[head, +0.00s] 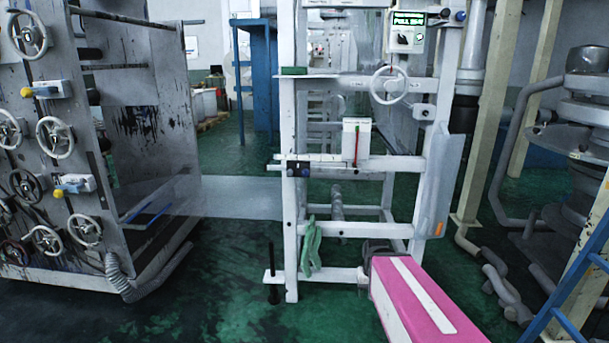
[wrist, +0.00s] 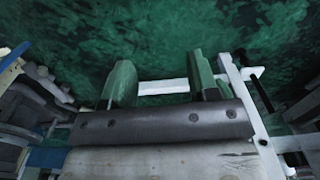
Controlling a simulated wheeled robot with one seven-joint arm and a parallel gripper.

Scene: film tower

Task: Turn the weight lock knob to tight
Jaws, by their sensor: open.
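I cannot make out a weight lock knob for certain in either view. An upright black rod (head: 272,273) with a dark block at its foot stands at the lower left of the white frame (head: 291,235). A short black rod also shows in the wrist view (wrist: 262,92), beside a white post at the right. My gripper (head: 378,247) is low in front of the frame, right of the black rod and apart from it. In the wrist view my gripper (wrist: 160,66) is open and empty, with a white beam (wrist: 162,87) seen between its fingers.
A handwheel (head: 389,85) and a green-lit display (head: 408,20) sit high on the frame. A panel of several handwheels (head: 55,138) stands left. A blue rail (head: 575,300) is at lower right. Green floor (head: 200,310) lies open in front.

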